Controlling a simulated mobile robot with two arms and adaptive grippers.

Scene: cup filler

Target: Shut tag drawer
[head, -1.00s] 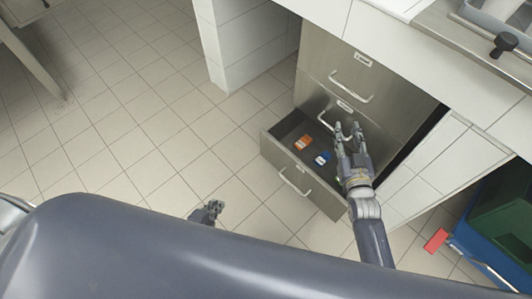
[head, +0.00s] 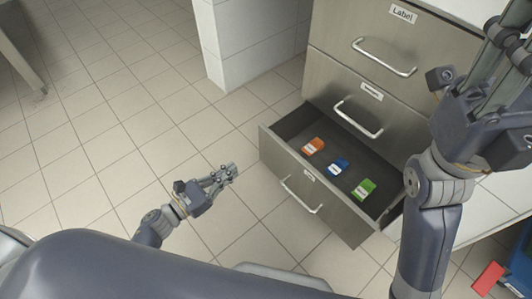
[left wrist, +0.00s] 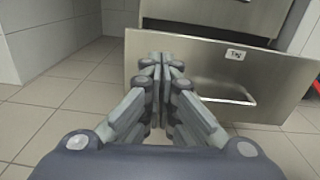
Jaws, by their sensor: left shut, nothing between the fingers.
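The bottom tag drawer (head: 326,206) stands pulled out of the metal cabinet in the head view. An orange tag (head: 313,147), a blue tag (head: 337,167) and a green tag (head: 364,189) lie in it. My left gripper (head: 231,171) is shut and empty, a little left of the drawer front. In the left wrist view its closed fingertips (left wrist: 161,62) overlap the left part of the drawer front (left wrist: 200,70), with the handle (left wrist: 238,97) to their right. My right gripper (head: 505,60) is raised at the right edge; its fingertips are cut off, so its opening is unclear.
Two closed drawers, the upper (head: 360,50) and the middle (head: 350,108), sit above the open one. A white tiled wall block (head: 260,50) stands left of the cabinet. A red object (head: 489,278) lies at the lower right. The tiled floor left of the drawer is clear.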

